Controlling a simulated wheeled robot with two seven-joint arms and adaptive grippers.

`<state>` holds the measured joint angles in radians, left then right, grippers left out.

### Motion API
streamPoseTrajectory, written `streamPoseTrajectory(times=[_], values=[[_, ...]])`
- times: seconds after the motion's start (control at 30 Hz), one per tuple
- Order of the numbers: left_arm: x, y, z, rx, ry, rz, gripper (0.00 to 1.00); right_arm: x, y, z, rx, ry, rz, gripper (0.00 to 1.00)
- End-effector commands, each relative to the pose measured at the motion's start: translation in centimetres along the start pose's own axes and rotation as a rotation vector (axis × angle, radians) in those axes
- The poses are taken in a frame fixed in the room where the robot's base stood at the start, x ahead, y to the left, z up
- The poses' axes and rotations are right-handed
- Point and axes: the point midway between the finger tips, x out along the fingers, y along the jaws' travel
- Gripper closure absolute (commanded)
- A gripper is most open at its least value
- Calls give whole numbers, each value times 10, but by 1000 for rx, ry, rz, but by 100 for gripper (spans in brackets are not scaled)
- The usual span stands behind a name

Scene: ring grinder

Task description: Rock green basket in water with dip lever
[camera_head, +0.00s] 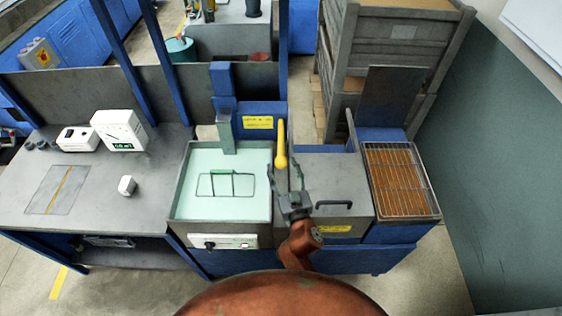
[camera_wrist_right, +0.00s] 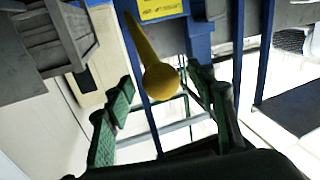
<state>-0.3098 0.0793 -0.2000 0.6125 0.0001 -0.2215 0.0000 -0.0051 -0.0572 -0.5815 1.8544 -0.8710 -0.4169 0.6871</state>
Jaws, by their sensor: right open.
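The yellow dip lever (camera_head: 281,146) stands upright at the back right corner of the water tank (camera_head: 181,196). In the right wrist view the yellow lever (camera_wrist_right: 160,81) shows its round knob end in the gap between my fingers. The green basket (camera_head: 226,184) sits in the pale water; mostly its thin rim and green handle show. My right gripper (camera_head: 284,172) is open just in front of the lever, and it also shows in the right wrist view (camera_wrist_right: 160,88) with green-padded fingers apart on either side of the knob. Contact cannot be told. My left gripper is not in view.
Right of the tank is a grey lid (camera_head: 328,180) with a black handle, then a tray with a wire rack (camera_head: 400,182). A bench (camera_head: 150,165) with a white gauge box (camera_head: 119,130) is on the left. A blue post (camera_head: 222,85) rises behind the tank.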

Motion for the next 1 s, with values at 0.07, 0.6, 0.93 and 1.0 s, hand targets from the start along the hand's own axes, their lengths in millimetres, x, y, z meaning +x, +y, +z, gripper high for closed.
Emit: streamPoseTrajectory(times=[0.07, 0.6, 0.93, 1.0], values=[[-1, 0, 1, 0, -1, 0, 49, 11, 0, 0, -1, 0, 0, 49], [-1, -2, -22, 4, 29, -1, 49, 25, 0, 0, 1, 0, 0, 55], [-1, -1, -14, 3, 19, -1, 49, 25, 0, 0, 1, -1, 0, 77], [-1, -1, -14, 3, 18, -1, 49, 25, 0, 0, 1, -1, 0, 82]])
